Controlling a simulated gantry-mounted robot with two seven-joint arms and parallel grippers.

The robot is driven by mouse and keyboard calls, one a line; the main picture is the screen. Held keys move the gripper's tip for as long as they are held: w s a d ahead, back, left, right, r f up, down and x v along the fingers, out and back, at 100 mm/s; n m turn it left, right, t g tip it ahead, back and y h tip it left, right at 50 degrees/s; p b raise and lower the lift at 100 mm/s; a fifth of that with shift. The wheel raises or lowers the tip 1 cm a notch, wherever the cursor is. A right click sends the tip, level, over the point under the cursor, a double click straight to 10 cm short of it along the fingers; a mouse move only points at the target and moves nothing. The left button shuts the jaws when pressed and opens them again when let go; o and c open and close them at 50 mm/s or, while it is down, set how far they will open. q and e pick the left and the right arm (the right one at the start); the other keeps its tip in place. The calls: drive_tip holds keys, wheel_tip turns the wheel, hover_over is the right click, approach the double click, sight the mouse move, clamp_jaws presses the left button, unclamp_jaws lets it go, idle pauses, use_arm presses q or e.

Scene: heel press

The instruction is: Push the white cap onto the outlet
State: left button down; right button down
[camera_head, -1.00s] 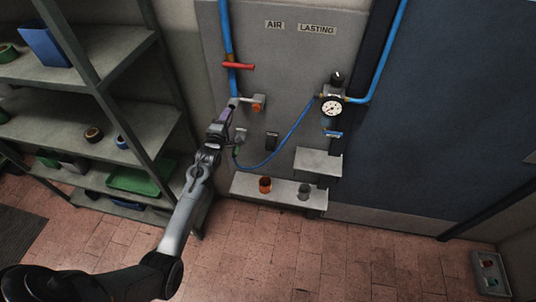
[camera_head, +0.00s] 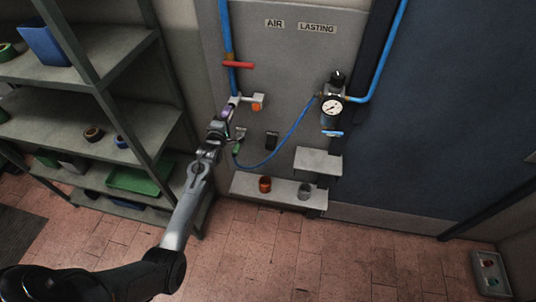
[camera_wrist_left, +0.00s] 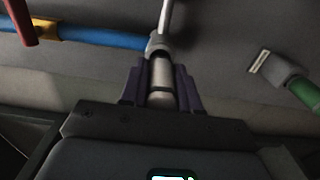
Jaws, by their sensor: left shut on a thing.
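My left gripper (camera_head: 229,106) is at the lower end of the grey pipe fitting (camera_head: 237,99) on the wall panel. In the left wrist view, its purple fingers (camera_wrist_left: 161,84) are shut on a pale cylinder, which looks like the white cap (camera_wrist_left: 160,72). The cap lines up with the pale end of the fitting, which looks like the outlet (camera_wrist_left: 157,44). Cap and outlet appear to meet, but I cannot tell how far the cap is on. The fingers hide the cap's sides. My right gripper is not in view.
A red handle (camera_head: 238,65) crosses the blue pipe above. An orange-ended fitting (camera_head: 257,102) sticks out to the right. A blue hose (camera_head: 286,143) loops towards the gauge (camera_head: 331,107). A low shelf (camera_head: 285,188) holds two cups. Shelving (camera_head: 105,110) stands left.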

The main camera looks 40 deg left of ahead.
use_arm(q)
drive_tip(key=shift+w+a+b, duration=0.35)
drive_tip(key=shift+w+b, duration=0.05)
drive_tip(key=shift+w, duration=0.25)
drive_tip(key=shift+w, duration=0.1)
drive_tip(key=c, duration=1.2)
unclamp_jaws()
drive_tip(key=shift+a, duration=0.1)
drive_tip(key=shift+c, duration=0.2)
drive_tip(key=o, duration=0.5)
drive_tip(key=shift+w, duration=0.15)
